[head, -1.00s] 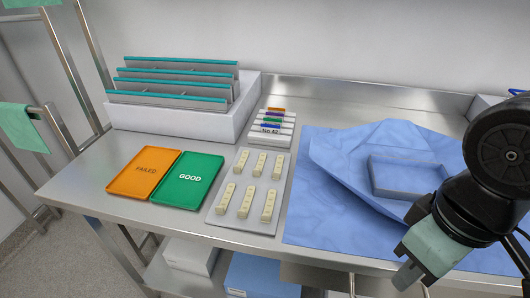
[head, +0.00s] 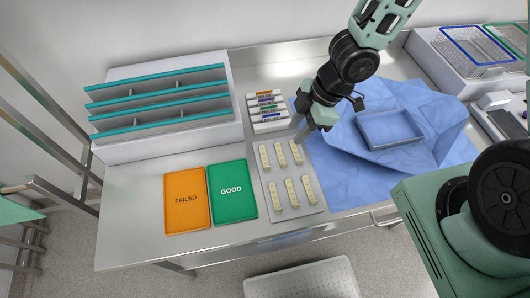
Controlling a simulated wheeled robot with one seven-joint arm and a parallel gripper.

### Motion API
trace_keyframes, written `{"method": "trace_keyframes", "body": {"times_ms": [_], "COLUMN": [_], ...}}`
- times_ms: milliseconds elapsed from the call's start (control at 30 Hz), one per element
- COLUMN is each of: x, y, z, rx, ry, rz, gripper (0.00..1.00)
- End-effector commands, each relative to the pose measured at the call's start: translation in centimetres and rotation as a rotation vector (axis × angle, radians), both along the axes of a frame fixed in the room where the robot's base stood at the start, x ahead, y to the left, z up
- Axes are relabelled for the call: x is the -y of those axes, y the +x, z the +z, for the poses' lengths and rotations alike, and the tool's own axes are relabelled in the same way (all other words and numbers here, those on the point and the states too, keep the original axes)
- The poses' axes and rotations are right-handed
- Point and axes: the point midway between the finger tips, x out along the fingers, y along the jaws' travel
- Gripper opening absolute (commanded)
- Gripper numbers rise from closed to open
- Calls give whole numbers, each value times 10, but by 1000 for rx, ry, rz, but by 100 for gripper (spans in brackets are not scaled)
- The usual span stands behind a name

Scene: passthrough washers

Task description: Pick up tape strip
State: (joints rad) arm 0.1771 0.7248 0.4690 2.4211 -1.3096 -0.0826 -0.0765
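Several short beige strips (head: 280,153) with small marks lie in two rows on a grey tray (head: 268,226) near the middle of the table. I cannot tell for sure whether these are the tape strips. Behind them stands a small white rack (head: 268,126) with coloured, labelled bands in orange, purple, green and blue. My gripper (head: 302,133) points down over the tray's back right corner, just behind the back right strip (head: 296,152) and right of the rack. Its fingers are small and partly blended with the tray, so their opening and any contact are unclear.
An orange FAILED tray (head: 187,200) and a green GOOD tray (head: 232,190) lie to the left. A white bin with teal-edged dividers (head: 165,135) stands behind them. Blue wrap (head: 345,175) with a shallow blue box (head: 390,130) covers the right. Wire baskets (head: 470,50) stand farther right.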

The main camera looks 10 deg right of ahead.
Motion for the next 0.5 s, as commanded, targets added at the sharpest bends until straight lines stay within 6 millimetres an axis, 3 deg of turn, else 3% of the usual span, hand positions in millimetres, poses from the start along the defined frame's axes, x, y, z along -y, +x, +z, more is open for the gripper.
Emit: {"method": "trace_keyframes", "body": {"times_ms": [500], "x": [-32], "y": [-1], "z": [-80], "rx": [-2], "ry": [1], "rz": [8], "gripper": [31]}}
